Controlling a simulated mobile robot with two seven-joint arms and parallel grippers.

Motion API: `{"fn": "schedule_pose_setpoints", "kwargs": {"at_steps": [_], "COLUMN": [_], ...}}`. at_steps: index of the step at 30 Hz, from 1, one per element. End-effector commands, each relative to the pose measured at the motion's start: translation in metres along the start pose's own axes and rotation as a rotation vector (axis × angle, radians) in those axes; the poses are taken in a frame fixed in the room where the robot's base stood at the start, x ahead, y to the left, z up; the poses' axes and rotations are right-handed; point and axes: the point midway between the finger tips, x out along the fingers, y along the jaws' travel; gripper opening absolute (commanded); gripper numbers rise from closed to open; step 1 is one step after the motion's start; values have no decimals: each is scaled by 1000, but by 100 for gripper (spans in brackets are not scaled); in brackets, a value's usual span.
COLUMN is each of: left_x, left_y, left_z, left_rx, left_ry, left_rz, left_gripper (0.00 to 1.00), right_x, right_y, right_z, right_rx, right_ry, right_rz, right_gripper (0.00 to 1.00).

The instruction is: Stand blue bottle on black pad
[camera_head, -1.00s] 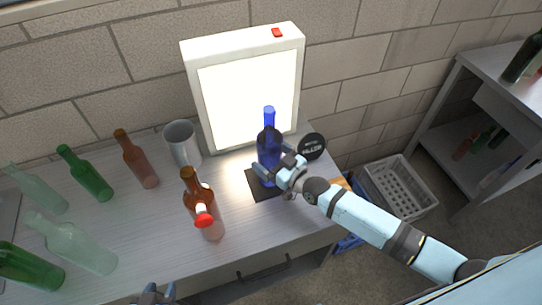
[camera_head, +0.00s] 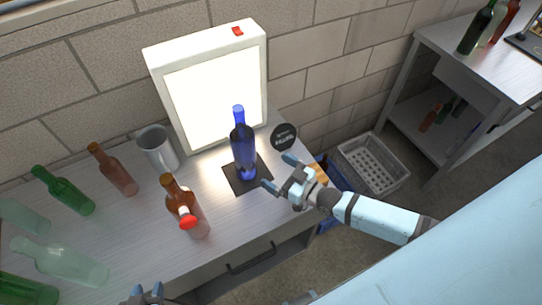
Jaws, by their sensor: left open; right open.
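The blue bottle (camera_head: 243,148) stands upright on the black pad (camera_head: 237,186), in front of the lit white panel. My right gripper (camera_head: 277,172) is open and empty, just to the right of the bottle and apart from it. My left gripper (camera_head: 143,296) shows only in part at the bottom edge, far from the bottle, and is open. The bottle's base rests within the pad, and nothing covers the bottle.
The light box (camera_head: 205,95) stands behind.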

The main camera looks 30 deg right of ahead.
Motion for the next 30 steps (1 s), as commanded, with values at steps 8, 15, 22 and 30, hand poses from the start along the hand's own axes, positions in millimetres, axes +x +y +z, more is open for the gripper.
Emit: {"fn": "schedule_pose_setpoints", "kwargs": {"at_steps": [8,15,22,30], "left_x": [0,0,0,-2], "left_y": [1,3,4,3], "left_z": [3,4,3,0], "left_rx": [-3,-4,-4,-3], "left_ry": [-5,-9,-8,-4], "left_rz": [0,3,5,4], "left_gripper": [43,43,43,43], "right_x": [-40,-101,-112,-112], "right_y": [-72,-93,-92,-92], "right_z": [23,43,46,44], "right_rx": [58,83,82,82], "right_ry": [-233,-524,-575,-573], "right_rz": [48,196,224,223], "right_gripper": [99,99,99,99]}}
